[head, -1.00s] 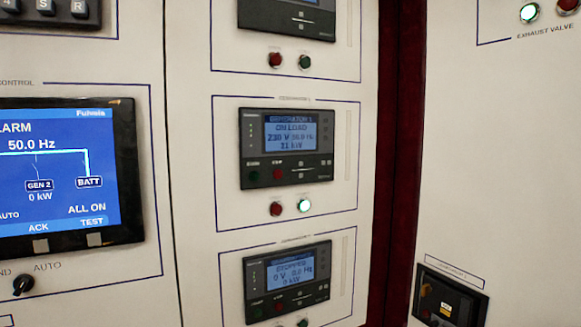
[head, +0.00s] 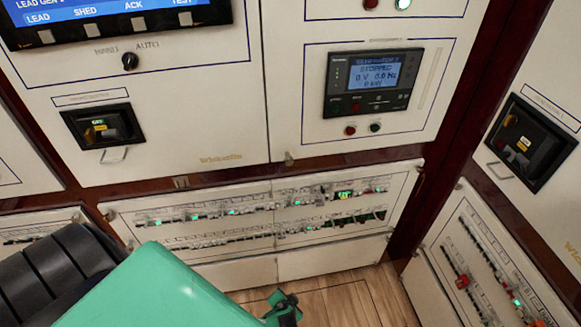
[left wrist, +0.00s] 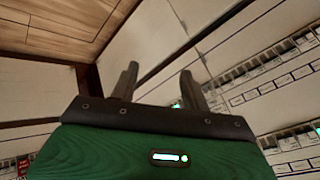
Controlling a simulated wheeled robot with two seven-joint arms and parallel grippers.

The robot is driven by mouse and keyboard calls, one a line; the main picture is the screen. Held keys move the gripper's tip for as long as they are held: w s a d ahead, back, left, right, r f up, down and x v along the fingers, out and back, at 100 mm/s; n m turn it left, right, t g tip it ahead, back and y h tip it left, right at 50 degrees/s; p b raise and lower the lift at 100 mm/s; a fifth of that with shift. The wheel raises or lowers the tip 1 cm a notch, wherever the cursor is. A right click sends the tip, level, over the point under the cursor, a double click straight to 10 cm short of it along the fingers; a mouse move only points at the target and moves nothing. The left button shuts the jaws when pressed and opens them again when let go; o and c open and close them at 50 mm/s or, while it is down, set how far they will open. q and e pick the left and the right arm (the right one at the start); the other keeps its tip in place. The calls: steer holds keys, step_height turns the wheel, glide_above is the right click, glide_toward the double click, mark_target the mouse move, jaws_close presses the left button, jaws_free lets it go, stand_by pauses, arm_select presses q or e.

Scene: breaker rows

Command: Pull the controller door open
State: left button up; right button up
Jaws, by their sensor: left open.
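The white controller door (head: 289,70) stands in the upper middle of the head view and looks shut. It carries a generator controller (head: 374,80) whose screen reads STOPPED. A small metal latch or knob (head: 289,159) sits at its lower left edge. To its left is another white door (head: 220,110) with a large blue screen at the top. My left gripper (left wrist: 158,76) is open and empty in the left wrist view, its two dark fingers apart. In the head view it (head: 290,298) shows small at the bottom, below the doors and apart from them. My right gripper is out of view.
Below the doors is a white panel (head: 330,238) with two breaker rows. A black recessed unit (head: 103,127) with a wire handle is at left, a similar one (head: 530,142) at right. A right-hand breaker panel (head: 440,285) stands beside a wooden floor (head: 350,305).

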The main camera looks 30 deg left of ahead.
arm_select(q)
steer(key=w+r+n+t+y, duration=0.15)
steer(key=w+r, duration=0.25)
steer(key=r, duration=0.4)
steer(key=w+r+n+t+y, duration=0.1)
steer(key=w+r+t, duration=0.1)
steer(key=w+r, duration=0.35)
steer(key=n+t+y+p, duration=0.1)
steer(key=n+t+y, duration=0.2)
steer(key=n+y, duration=0.35)
glide_toward(290, 163)
steer(key=p+x, duration=0.2)
steer(key=x, duration=0.2)
steer(key=p+x, duration=0.3)
steer(key=x, duration=0.1)
steer(key=shift+r, duration=0.25)
steer(key=shift+w+a+f, duration=0.1)
steer(key=shift+w+a, duration=0.25)
steer(key=shift+a, duration=0.05)
jaws_close()
